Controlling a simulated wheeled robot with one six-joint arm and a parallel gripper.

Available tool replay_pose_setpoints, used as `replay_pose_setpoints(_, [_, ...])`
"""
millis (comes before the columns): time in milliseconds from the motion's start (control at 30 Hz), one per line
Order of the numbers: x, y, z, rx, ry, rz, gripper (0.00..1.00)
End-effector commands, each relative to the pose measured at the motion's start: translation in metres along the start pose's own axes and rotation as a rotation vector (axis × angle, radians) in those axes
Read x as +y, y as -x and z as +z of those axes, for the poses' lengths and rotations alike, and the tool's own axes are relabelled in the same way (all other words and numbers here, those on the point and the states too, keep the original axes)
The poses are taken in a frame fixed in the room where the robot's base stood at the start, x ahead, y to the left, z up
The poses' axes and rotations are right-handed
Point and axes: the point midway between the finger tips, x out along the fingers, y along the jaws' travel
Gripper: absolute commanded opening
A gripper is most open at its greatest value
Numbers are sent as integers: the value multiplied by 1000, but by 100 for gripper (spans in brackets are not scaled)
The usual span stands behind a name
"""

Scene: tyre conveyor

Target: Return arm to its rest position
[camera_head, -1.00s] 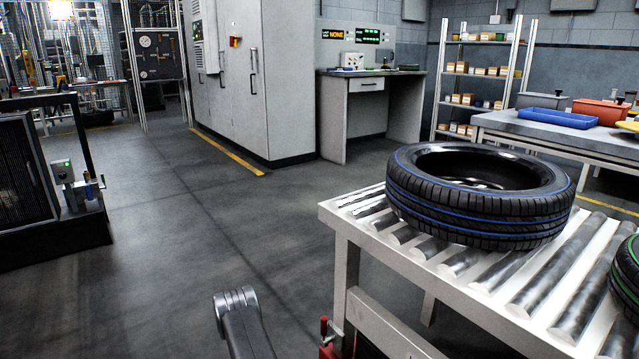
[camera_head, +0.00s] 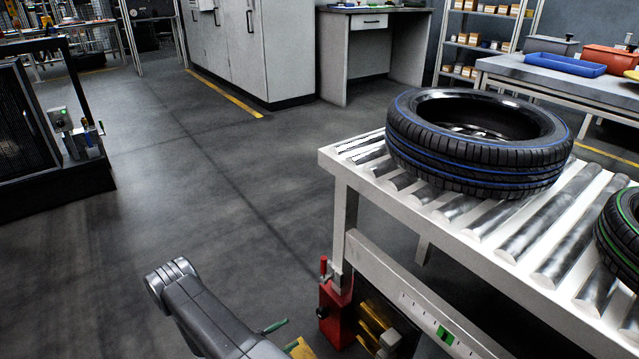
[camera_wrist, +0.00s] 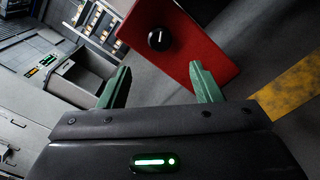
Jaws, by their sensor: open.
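My gripper (camera_wrist: 161,78) shows in the wrist view with its two green fingers apart and nothing between them. A red box with a black knob (camera_wrist: 195,45) lies beyond the fingertips there. I cannot tell whether the right finger touches it. In the head view, my grey arm link is at the bottom, left of the conveyor (camera_head: 335,165). The gripper is mostly below the frame there. A tyre with blue lines (camera_head: 480,150) lies flat on the conveyor rollers. A tyre with green lines (camera_head: 622,235) is cut off at the right edge.
A red box (camera_head: 336,312) stands by the conveyor leg, close to my arm. A dark machine frame (camera_head: 30,150) is at left. Grey cabinets (camera_head: 270,50), a desk (camera_head: 375,50) and a shelf (camera_head: 480,35) stand at the back. The floor in the middle is clear.

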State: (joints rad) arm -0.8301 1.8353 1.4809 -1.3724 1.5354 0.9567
Motion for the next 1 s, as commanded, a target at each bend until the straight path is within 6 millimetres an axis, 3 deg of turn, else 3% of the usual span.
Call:
replay_pose_setpoints(133, [0, 16, 1, 1, 0, 1, 59])
replay_pose_setpoints(1000, [-2, -100, 0, -4, -1, -3, 59])
